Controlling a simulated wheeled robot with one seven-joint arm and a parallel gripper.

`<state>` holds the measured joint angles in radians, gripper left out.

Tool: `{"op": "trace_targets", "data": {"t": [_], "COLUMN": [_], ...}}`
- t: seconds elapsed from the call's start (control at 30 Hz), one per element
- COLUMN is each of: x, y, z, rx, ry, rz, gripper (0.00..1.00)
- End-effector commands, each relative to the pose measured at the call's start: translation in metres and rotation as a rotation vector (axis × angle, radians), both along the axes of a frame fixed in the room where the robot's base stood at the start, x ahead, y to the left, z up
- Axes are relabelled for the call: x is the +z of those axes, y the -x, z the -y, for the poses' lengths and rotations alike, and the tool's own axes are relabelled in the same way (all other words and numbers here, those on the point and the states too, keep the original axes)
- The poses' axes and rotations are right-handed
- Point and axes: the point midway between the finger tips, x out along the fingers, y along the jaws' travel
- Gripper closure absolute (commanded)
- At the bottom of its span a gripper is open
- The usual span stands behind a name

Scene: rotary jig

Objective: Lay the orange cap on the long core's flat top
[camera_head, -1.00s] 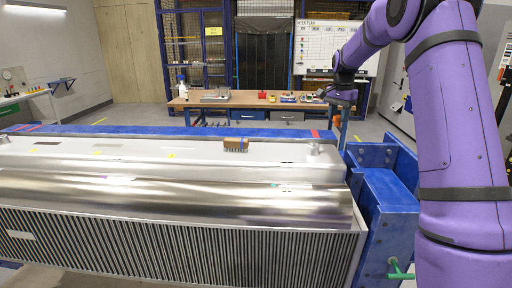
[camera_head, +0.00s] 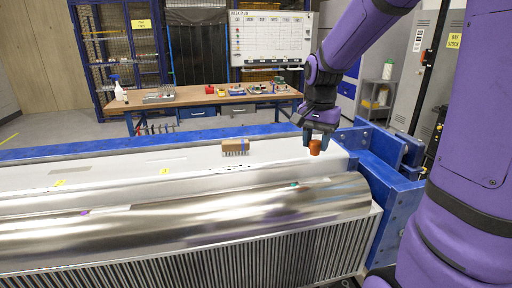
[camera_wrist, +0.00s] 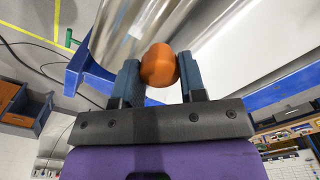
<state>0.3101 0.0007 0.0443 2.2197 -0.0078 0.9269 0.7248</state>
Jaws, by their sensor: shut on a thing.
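My gripper (camera_head: 318,136) is shut on the orange cap (camera_head: 315,147), above the right end of the long core in the head view. The wrist view shows the cap (camera_wrist: 158,63) between both dark blue fingers (camera_wrist: 160,84). The long core is a long metal body with a polished rounded front (camera_head: 190,222) and a pale flat top strip (camera_head: 110,174) behind it. The cap overlaps the right part of that strip in the picture. I cannot tell whether it touches the surface.
A brown block with bristles (camera_head: 235,148) stands on the flat top, left of my gripper. A blue frame (camera_head: 378,170) rises at the core's right end. A wooden bench (camera_head: 205,98) with small items stands behind. The flat top's left stretch is mostly clear.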

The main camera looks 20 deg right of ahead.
Motion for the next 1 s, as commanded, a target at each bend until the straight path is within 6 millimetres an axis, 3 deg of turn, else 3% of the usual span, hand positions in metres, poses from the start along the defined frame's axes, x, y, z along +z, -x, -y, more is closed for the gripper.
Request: {"op": "trace_targets", "data": {"t": [0.6,0.8,1.0], "x": [-0.014,-0.015,-0.028], "y": [-0.131,-0.152,-0.153], "z": [-0.018,-0.02,-0.02], "rx": [0.001,0.001,0.0], "ry": [-0.001,0.0,-0.001], "rz": [-0.001,0.0,-0.003], "gripper": [0.84,0.84,0.84]}}
